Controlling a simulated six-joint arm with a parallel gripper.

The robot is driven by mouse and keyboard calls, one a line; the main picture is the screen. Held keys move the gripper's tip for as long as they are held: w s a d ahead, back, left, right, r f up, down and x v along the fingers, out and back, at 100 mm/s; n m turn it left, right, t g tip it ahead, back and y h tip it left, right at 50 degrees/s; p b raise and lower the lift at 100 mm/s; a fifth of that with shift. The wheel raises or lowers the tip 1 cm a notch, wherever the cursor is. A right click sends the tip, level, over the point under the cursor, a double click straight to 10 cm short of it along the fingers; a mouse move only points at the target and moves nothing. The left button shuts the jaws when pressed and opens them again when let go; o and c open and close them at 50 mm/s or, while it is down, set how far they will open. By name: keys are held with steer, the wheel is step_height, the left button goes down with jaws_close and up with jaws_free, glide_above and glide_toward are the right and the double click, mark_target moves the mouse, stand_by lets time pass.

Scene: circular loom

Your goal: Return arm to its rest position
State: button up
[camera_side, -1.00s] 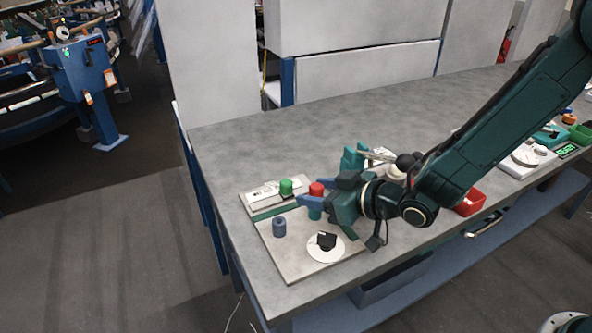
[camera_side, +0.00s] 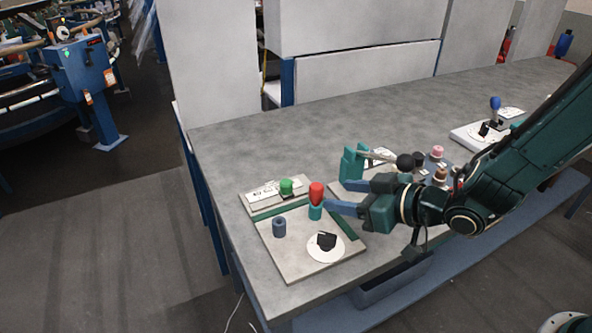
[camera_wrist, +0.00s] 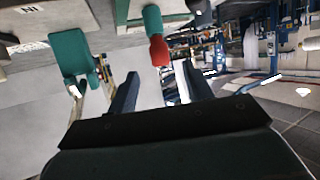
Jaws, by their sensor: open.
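My gripper (camera_side: 345,196) has its two blue fingers spread apart with nothing between them. It is just right of a red-topped piece (camera_side: 316,192) that stands upright on a teal base (camera_side: 315,212) on the grey board (camera_side: 290,262). The fingers look clear of it. In the wrist view my gripper (camera_wrist: 160,92) is open and empty, and the red-topped piece (camera_wrist: 158,50) shows beyond the fingers. The arm reaches in low over the bench from the right.
A green button (camera_side: 286,186), a blue cylinder (camera_side: 279,227) and a white disc with a black block (camera_side: 326,248) are near the piece. A teal stand with a lever (camera_side: 352,163) is close behind my gripper. The back of the bench (camera_side: 260,140) is clear.

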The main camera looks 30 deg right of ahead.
steer(key=shift+r, duration=0.1)
stand_by(0.4)
steer(key=s+d+r+m+h, duration=0.1)
steer(key=s+d+r, duration=0.25)
steer(key=r, duration=0.25)
steer(key=s+d+r+m+h, duration=0.1)
steer(key=s+d+r, duration=0.1)
steer(key=d+r, duration=0.4)
steer(key=s+d+m+g+h, duration=0.1)
steer(key=s+d+g, duration=0.2)
steer(key=s, duration=0.6)
steer(key=s+d+m+g+h, duration=0.1)
steer(key=s+d+g+h, duration=0.1)
steer(key=s+d, duration=0.5)
steer(key=shift+s+r+m+g, duration=0.4)
steer(key=shift+s+g, duration=0.4)
steer(key=shift+s, duration=0.1)
steer(key=shift+d, duration=0.1)
